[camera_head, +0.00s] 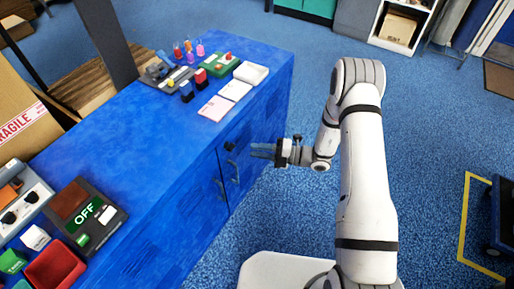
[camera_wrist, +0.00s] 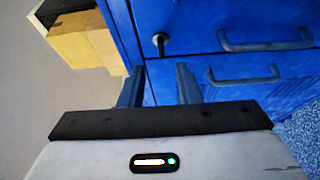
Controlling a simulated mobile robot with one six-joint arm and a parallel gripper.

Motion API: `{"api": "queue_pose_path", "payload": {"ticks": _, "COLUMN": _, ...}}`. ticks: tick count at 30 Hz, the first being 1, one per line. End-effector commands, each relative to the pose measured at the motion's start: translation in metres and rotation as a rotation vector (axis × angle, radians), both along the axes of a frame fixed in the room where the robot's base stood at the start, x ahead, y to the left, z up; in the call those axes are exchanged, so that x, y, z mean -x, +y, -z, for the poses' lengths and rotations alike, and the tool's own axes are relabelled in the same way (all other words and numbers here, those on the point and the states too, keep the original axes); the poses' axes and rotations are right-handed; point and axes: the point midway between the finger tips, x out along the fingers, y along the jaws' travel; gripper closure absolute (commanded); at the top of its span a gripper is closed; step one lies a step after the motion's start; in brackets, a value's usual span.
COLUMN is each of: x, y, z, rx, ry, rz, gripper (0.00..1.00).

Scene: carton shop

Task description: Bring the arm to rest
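My arm is white with black bands and reaches up and over on the right of the head view. My gripper (camera_head: 262,151) points left toward the front of the blue cabinet, below the height of its top. In the wrist view my gripper (camera_wrist: 158,84) shows its two dark fingers apart, with only blue cabinet front seen between them. It holds nothing. Whether the fingertips touch the cabinet cannot be told.
The blue cabinet (camera_head: 150,130) has handles (camera_wrist: 265,40) and a small dark knob (camera_wrist: 160,40) on its front. Stamps, pads and a device marked OFF (camera_head: 85,214) stand on top. A carton (camera_head: 25,115) is at the left.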

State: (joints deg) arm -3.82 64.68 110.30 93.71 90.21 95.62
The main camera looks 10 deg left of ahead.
Motion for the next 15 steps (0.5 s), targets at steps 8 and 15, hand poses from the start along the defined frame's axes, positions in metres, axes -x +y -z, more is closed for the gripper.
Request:
{"api": "queue_pose_path", "payload": {"ticks": 8, "x": 0.000, "y": 0.000, "z": -0.002, "rx": 0.002, "ry": -0.006, "rz": -0.003, "gripper": 0.70}}
{"api": "queue_pose_path", "payload": {"ticks": 15, "x": 0.015, "y": -0.005, "z": -0.064, "rx": 0.063, "ry": -0.253, "rz": -0.133, "gripper": 0.70}}
